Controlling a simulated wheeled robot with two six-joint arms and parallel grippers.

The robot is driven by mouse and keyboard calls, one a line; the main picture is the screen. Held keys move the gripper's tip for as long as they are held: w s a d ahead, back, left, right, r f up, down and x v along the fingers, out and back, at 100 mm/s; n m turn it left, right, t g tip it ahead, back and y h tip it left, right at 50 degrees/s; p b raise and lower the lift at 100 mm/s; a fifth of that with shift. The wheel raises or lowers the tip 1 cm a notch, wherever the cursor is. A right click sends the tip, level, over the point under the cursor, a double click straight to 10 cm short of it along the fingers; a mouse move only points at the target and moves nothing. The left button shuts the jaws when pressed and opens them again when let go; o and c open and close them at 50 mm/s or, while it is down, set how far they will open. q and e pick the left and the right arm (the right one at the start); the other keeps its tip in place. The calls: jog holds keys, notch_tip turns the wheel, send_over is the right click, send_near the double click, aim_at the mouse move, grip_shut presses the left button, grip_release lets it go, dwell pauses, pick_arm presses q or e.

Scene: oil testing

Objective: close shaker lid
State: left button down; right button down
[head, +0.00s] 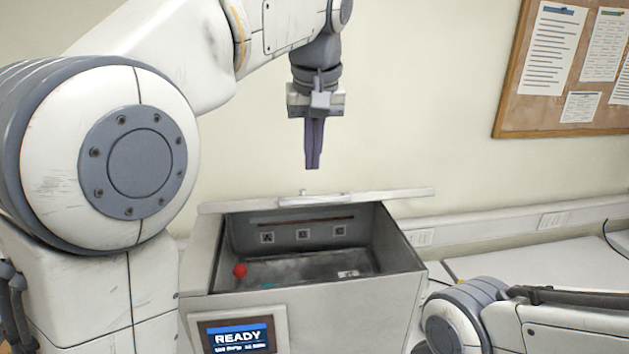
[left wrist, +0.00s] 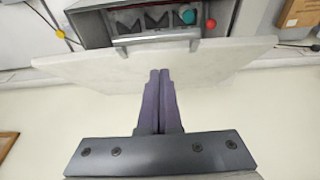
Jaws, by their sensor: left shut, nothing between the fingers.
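The shaker (head: 365,315) is a grey box with an open top and a lit "READY" screen (head: 237,337) on its front. Its pale lid (head: 390,196) is raised at the back and shows nearly edge-on in the head view, with a handle (head: 318,199) on its near edge. The left wrist view shows the lid's broad face (left wrist: 100,68) and the handle (left wrist: 155,43). My left gripper (head: 312,166) points down, shut and empty, above the lid edge in the head view. Its fingertips (left wrist: 160,72) overlap the lid in the left wrist view; contact cannot be told. My right gripper is out of view.
A wall stands behind, with a pinboard (head: 511,98) at upper right. My right arm is at lower right. White counter (head: 520,262) lies right of the shaker.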

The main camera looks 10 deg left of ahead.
pick_arm(q)
jog(key=shift+s+d+f, duration=0.1)
jog(key=shift+s+f, duration=0.2)
jog(key=shift+f, duration=0.3)
jog(key=shift+s+d+f, duration=0.15)
jog(key=shift+s+f, duration=0.2)
jog(key=shift+f, duration=0.3)
jog(key=shift+s+d+f, duration=0.1)
jog(key=shift+s+f, duration=0.2)
jog(key=shift+f, duration=0.3)
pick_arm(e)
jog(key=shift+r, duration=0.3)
pick_arm(q)
jog(key=shift+d+f, duration=0.1)
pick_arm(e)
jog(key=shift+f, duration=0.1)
